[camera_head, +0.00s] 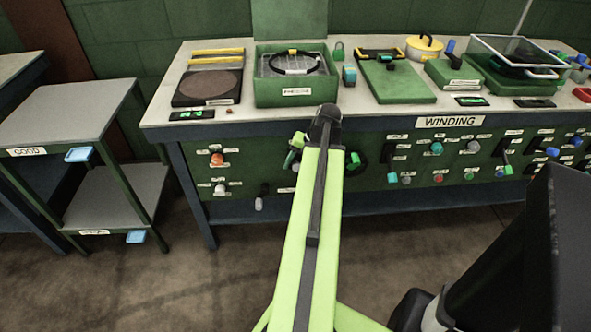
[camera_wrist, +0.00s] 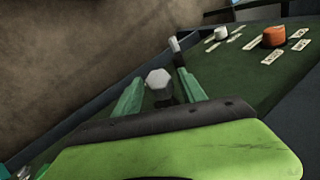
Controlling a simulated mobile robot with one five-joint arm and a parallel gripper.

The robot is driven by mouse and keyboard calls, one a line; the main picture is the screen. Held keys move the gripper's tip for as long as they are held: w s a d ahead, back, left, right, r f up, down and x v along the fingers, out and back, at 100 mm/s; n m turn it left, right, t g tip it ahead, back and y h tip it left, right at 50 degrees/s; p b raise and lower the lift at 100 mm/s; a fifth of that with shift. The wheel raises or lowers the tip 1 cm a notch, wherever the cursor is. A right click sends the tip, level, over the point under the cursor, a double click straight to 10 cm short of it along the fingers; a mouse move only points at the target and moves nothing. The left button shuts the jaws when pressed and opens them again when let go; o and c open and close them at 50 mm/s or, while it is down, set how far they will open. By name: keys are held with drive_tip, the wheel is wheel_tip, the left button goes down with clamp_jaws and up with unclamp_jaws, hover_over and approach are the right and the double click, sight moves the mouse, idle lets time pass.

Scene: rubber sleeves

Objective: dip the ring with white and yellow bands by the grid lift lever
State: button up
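A dark ring with a yellow band and a pale part (camera_head: 293,72) lies on a grid inside the open green box (camera_head: 282,98) at the bench's back left. My gripper (camera_head: 297,150) is low in front of the bench's control panel, partly hidden by my arm. In the wrist view its two green fingers (camera_wrist: 158,92) are apart. A pale hexagonal knob (camera_wrist: 158,77) shows between them; contact cannot be told. A grey-tipped lever (camera_wrist: 175,45) is just beyond the fingers; it also shows in the head view (camera_head: 259,203). The labels are too small to read, so the grid lift lever cannot be picked out.
An orange knob (camera_head: 216,159) and a white knob (camera_head: 220,189) are left of the lever. A grey shelf stand (camera_head: 70,112) is at left. The floor in front is clear.

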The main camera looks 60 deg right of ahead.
drive_tip(key=c, duration=0.9)
clamp_jaws()
drive_tip(key=shift+s, duration=0.1)
